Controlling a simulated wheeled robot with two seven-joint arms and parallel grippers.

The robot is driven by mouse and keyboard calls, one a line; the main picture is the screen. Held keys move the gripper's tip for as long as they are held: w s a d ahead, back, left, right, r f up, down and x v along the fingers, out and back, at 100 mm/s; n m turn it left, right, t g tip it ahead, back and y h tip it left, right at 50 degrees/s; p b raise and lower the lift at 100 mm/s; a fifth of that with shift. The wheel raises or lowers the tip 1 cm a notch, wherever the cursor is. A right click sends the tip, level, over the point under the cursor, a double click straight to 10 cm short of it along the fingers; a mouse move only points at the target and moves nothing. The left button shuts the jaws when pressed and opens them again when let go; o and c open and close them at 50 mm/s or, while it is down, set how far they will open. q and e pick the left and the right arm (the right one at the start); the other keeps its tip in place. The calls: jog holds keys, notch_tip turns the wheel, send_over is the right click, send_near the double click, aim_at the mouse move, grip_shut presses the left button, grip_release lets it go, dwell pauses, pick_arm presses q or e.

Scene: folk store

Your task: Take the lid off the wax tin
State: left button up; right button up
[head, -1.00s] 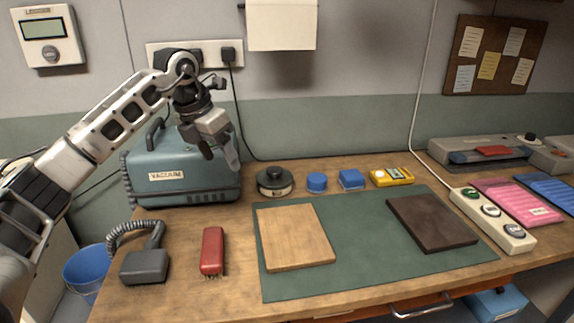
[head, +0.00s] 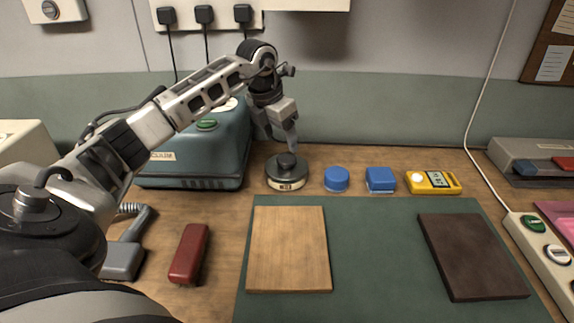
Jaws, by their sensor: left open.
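The wax tin (head: 287,184) is a low round tin with a pale label on its side. It stands at the back of the bench, just behind the green mat. Its dark lid (head: 288,169) with a raised knob is on top. My left gripper (head: 280,142) is open and points down just above the knob; the view does not show clearly whether a fingertip touches it. My right gripper is not in view.
A teal vacuum (head: 205,160) stands close on the left of the tin. A blue round piece (head: 337,179), a blue block (head: 380,180) and a yellow meter (head: 433,182) stand to its right. A wooden board (head: 289,250) lies in front on the green mat (head: 375,260).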

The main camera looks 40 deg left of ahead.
aim_at(286, 158)
pick_arm(q)
jog(key=shift+d+p+x, duration=0.15)
jog(key=shift+p+x, duration=0.05)
jog(key=shift+x, duration=1.4)
jog(key=shift+d+p+x, duration=0.15)
jog(key=shift+x, duration=1.45)
jog(key=shift+s, duration=0.15)
jog(key=c, duration=1.1)
